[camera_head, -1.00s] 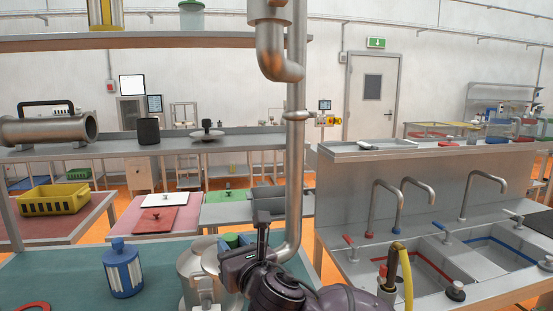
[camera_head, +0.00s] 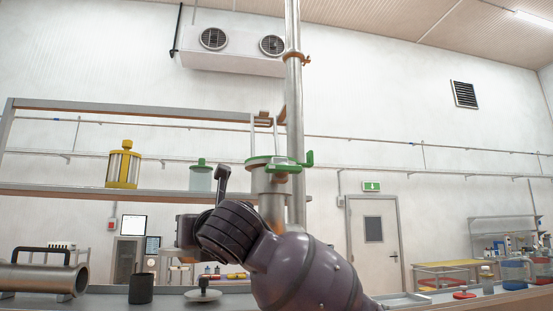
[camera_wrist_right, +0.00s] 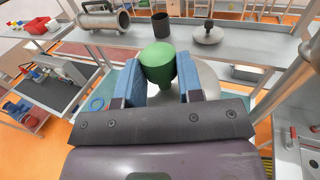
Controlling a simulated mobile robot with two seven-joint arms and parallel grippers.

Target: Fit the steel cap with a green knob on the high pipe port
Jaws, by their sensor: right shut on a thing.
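My right gripper (camera_wrist_right: 161,82) is shut on the green knob (camera_wrist_right: 158,58) of the steel cap (camera_wrist_right: 208,80) in the right wrist view. Part of the cap's pale disc shows beyond the blue fingers; the rest is hidden. In the head view my right gripper (camera_head: 188,232) is raised left of and lower than the high pipe port (camera_head: 270,182), apart from it. Cap and knob cannot be made out there. The port is the steel top of a pipe, with a green clamp (camera_head: 272,163) around its rim and a green handle at the right. My left gripper is out of view.
A vertical steel pipe (camera_head: 294,95) stands right behind the port. A shelf (camera_head: 80,192) at left holds a yellow canister (camera_head: 123,166) and a green-lidded jar (camera_head: 200,176). Below are a black cup (camera_head: 141,288) and a black-knobbed lid (camera_head: 203,294).

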